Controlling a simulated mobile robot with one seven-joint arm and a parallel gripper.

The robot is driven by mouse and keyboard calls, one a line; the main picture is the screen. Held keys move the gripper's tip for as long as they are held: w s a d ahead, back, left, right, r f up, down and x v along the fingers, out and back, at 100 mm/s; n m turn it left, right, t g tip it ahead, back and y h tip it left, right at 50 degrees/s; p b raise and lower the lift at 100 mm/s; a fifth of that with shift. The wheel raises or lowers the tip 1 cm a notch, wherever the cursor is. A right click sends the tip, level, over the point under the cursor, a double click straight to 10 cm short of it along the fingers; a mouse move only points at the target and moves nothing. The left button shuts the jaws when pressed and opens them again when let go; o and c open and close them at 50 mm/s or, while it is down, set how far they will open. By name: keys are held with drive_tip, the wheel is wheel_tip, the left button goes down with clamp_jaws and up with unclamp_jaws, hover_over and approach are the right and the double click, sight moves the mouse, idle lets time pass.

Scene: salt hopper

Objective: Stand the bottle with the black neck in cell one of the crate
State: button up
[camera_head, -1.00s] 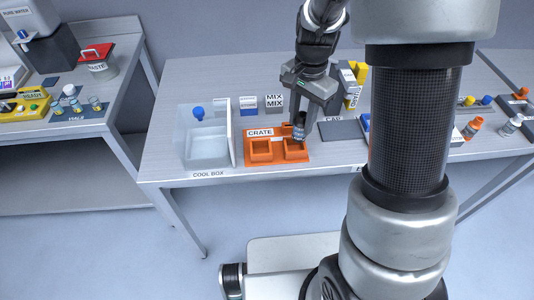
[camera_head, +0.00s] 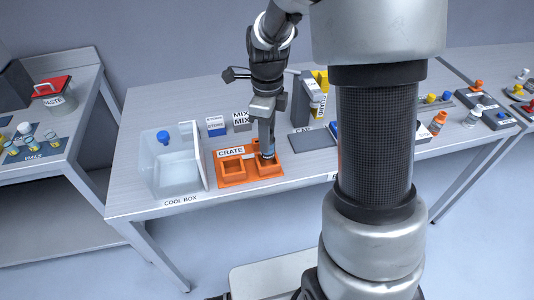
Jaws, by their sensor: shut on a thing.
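The orange crate (camera_head: 250,183) stands near the front edge of the table, with two square cells side by side and a CRATE label at its back. My gripper (camera_head: 267,147) points down over the right cell and is shut on a small bottle (camera_head: 268,155) with a bluish body. The bottle is at the right cell's opening; I cannot tell whether its base touches the floor of the cell. My fingers hide its neck, so the neck's colour does not show. The left cell (camera_head: 233,168) looks empty. The cell numbers are not readable.
A clear cool box (camera_head: 180,178) with a blue-capped thing (camera_head: 163,137) stands left of the crate. Small labelled boxes (camera_head: 241,120) stand behind it. A dark grey pad (camera_head: 312,139) lies to the right. My arm column hides part of the table.

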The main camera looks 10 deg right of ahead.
sight(270, 155)
drive_tip(key=shift+f+b, duration=0.3)
drive_tip(key=shift+f, duration=2.25)
drive_tip(key=o, duration=1.1)
drive_tip(key=shift+c, duration=0.2)
